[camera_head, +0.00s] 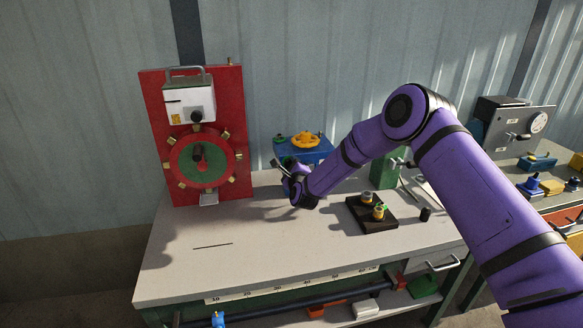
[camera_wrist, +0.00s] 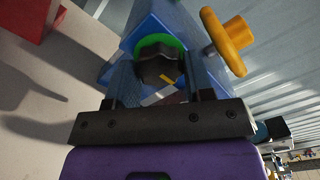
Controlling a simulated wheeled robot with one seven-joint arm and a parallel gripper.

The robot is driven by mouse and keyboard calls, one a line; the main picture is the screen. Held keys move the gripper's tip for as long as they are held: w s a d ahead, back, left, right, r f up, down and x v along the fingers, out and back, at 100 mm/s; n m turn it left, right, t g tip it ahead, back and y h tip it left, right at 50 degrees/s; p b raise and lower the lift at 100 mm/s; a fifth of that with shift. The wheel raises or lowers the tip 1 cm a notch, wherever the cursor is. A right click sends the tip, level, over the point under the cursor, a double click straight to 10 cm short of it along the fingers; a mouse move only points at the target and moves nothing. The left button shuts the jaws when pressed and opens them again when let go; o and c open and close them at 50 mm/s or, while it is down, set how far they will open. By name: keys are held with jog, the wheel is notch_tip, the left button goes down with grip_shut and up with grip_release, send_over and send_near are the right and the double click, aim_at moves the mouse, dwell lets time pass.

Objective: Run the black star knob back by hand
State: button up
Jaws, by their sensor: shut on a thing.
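The black star knob (camera_wrist: 158,66) sits in front of a green ring (camera_wrist: 150,42) on the blue housing (camera_wrist: 147,27), with a yellow mark on its face. My gripper (camera_wrist: 160,78) has one finger on each side of the knob and is shut on it. In the head view, my gripper (camera_head: 284,170) is at the front of the blue housing (camera_head: 312,152), and my wrist hides the knob there. A yellow handwheel (camera_head: 305,140) is on top of the housing; it also shows at the upper right in the wrist view (camera_wrist: 235,45).
A red panel (camera_head: 237,125) with a red and green wheel (camera_head: 184,162) stands to the left. A black block (camera_head: 371,220) with brass-coloured parts lies to the right. The grey bench top (camera_head: 260,250) is mostly clear at the front, apart from a thin dark rod (camera_head: 212,245).

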jog(key=n, duration=2.7)
jog(key=shift+s+a+r+n, duration=0.1)
jog(key=shift+a+r+n, duration=0.05)
jog(key=shift+n, duration=0.25)
dwell(0.3)
jog(key=o, duration=0.9)
jog(key=shift+o, duration=0.2)
